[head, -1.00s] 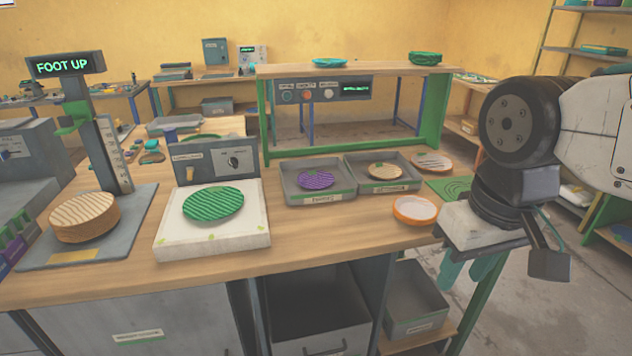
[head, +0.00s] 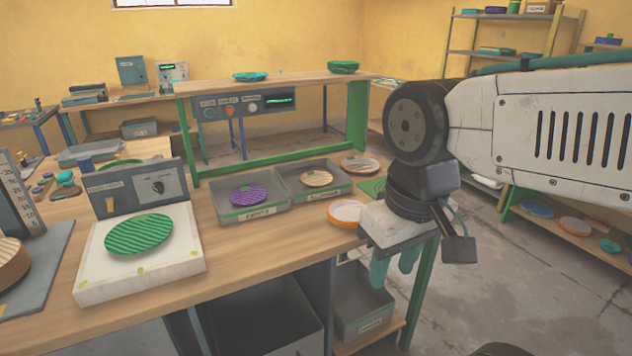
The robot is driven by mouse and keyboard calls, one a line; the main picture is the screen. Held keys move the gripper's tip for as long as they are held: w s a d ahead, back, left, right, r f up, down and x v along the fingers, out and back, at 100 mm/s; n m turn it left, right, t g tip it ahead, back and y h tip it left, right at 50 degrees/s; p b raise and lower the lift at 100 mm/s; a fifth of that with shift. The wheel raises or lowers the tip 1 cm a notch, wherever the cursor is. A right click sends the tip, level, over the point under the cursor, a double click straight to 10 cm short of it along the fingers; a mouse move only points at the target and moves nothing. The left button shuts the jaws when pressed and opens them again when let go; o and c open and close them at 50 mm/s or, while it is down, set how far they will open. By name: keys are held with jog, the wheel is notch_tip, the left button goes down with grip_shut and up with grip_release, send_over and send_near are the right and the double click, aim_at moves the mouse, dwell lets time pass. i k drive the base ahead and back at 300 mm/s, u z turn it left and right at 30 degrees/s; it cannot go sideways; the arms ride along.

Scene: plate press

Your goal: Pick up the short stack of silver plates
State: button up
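I see no stack that is clearly silver. A pale ridged plate or low stack (head: 360,164) lies on the bench right of the trays. A white, orange-rimmed round piece (head: 345,213) lies nearer the bench's right end. A beige ridged plate (head: 317,178) sits in the right grey tray and a purple one (head: 249,195) in the left tray. My gripper (head: 394,266) points down at the bench's right end, in front of these pieces. Its two teal fingers are apart, with nothing seen between them.
A green ridged plate (head: 139,234) lies on a white scale (head: 180,272). A green-legged raised shelf (head: 300,82) stands behind the trays. A low shelf with round pieces (head: 560,232) is at right. Open floor lies between.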

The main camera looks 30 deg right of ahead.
aim_at(345, 212)
jog(key=u, duration=1.65)
jog(key=k, duration=1.05)
jog(key=z, duration=1.65)
jog(key=i, duration=0.5)
